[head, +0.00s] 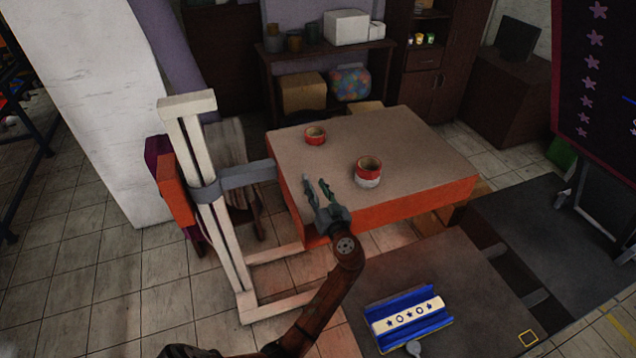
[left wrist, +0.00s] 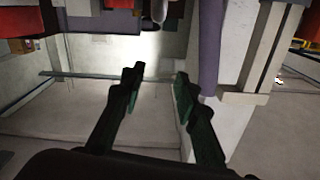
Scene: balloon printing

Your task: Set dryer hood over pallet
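The dryer hood appears to be the wide, flat box with a brown top (head: 410,135) and orange sides, joined by a grey arm (head: 245,175) to a cream upright stand (head: 205,180). A flat grey-brown board (head: 465,285) at lower right may be the pallet; the hood is not over it. My left gripper (head: 317,186) is open and overlaps the hood's near left corner in the head view; I cannot tell if it touches. In the left wrist view, its two dark green fingers (left wrist: 157,83) are apart with nothing between them. My right gripper is not in view.
A blue tray with a starred white strip (head: 408,314) lies on the board. Another dark board (head: 555,230) is at right. Tiled floor (head: 110,270) is open at left.

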